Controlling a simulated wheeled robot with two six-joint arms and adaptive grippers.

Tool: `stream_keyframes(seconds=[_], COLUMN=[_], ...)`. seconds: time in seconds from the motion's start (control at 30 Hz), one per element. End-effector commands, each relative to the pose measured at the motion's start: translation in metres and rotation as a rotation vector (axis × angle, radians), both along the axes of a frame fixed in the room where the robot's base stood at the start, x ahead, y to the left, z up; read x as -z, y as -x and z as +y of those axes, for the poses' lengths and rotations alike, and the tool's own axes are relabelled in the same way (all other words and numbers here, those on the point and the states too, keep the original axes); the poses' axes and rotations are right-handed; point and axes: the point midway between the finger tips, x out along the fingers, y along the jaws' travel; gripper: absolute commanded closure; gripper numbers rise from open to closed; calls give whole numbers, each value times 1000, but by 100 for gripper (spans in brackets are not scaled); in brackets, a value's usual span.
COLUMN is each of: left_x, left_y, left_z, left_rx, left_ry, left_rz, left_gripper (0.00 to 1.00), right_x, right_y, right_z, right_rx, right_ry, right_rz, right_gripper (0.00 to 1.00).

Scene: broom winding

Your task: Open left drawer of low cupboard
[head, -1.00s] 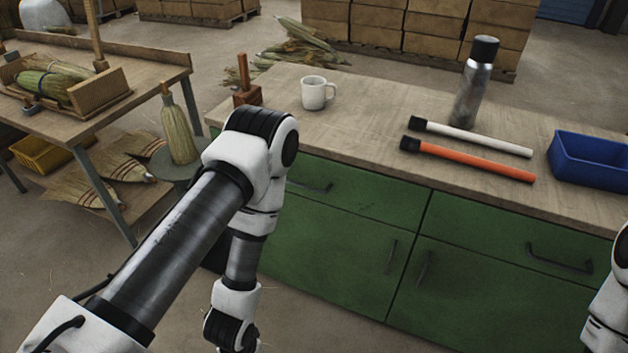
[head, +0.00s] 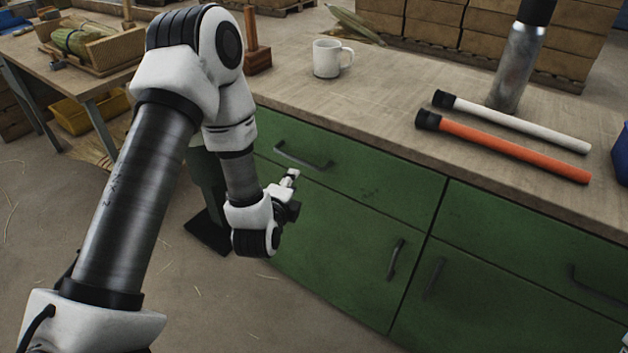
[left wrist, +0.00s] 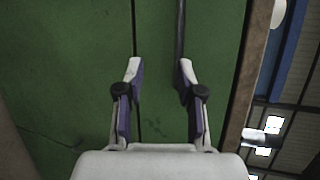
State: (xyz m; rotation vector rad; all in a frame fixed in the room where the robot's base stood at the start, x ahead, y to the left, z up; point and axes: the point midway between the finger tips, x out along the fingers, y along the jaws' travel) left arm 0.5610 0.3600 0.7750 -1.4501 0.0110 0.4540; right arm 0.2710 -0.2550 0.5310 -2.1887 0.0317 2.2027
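The low cupboard is green with a wooden top. Its left drawer (head: 350,173) is shut and has a dark bar handle (head: 304,157). My left gripper (head: 291,178) is close to the drawer front, just below the handle; its fingers are small and partly hidden in the head view. In the left wrist view my left gripper (left wrist: 158,75) is open and empty, fingers pointing at the green front. The handle (left wrist: 180,42) lies ahead of the fingertips, nearer the right finger. I cannot tell whether it touches.
On the cupboard top (head: 390,110) stand a white mug (head: 327,59) and a metal flask (head: 515,68). A white tube (head: 515,122) and an orange tube (head: 510,148) lie there. Doors with handles (head: 397,259) are below. A workbench (head: 105,75) stands at the left.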

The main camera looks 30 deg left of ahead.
Motion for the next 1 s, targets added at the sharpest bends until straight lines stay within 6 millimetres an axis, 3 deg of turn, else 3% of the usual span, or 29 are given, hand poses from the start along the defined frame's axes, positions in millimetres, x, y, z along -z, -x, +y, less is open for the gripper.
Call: stream_keyframes(seconds=[0.03, 0.1, 0.27, 0.63, 0.93, 1.0], left_x=[6, -4, -15, -2, -1, -1], left_y=[-6, -11, -22, -81, -86, -86], left_z=[6, 10, 14, 33, 35, 34], left_rx=[-18, -28, -30, -29, -28, -28], left_ry=[13, 23, 26, 26, 27, 27], left_rz=[-45, -83, -107, -103, -100, -100], left_gripper=[63, 63, 63, 63, 63, 88], right_x=[26, 34, 32, 37, 37, 37], right_y=[0, 1, 1, 0, 0, 0], right_z=[0, 0, 0, 0, 0, 0], right_rx=[0, 0, -1, -1, -1, -1], right_ry=[0, 0, 0, 0, 0, 0], right_rz=[1, 1, 1, 0, 0, 1], right_gripper=[60, 60, 60, 60, 60, 60])
